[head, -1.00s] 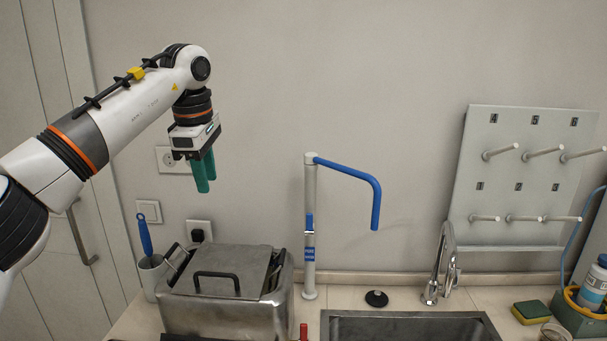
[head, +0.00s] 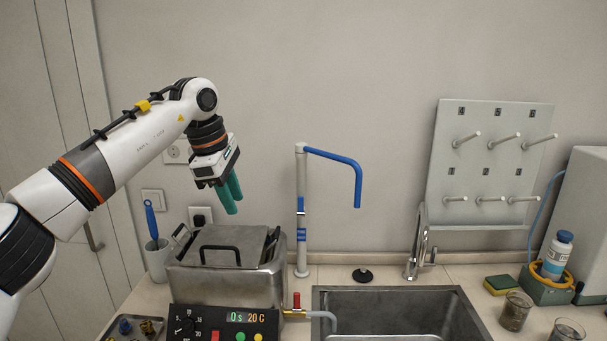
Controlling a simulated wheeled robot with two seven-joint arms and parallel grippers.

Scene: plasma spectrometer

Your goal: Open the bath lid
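The bath (head: 228,287) is a steel box on the counter with a control panel (head: 222,325) at its front, reading "0s 20C". Its metal lid (head: 255,242) lies flat over the top and has a black arched handle (head: 220,248). My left gripper (head: 233,206) has two teal fingers pointing down, above the lid and apart from it. It holds nothing that I can see; the fingers partly overlap in this view, so their gap is unclear. My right gripper is not in view.
A white post with a blue arm (head: 335,158) stands right of the bath, behind the sink (head: 392,303). A faucet (head: 418,250) is behind the sink. A cup with a blue-handled tool (head: 157,258) stands left of the bath. A small tray (head: 150,328) sits at the front left.

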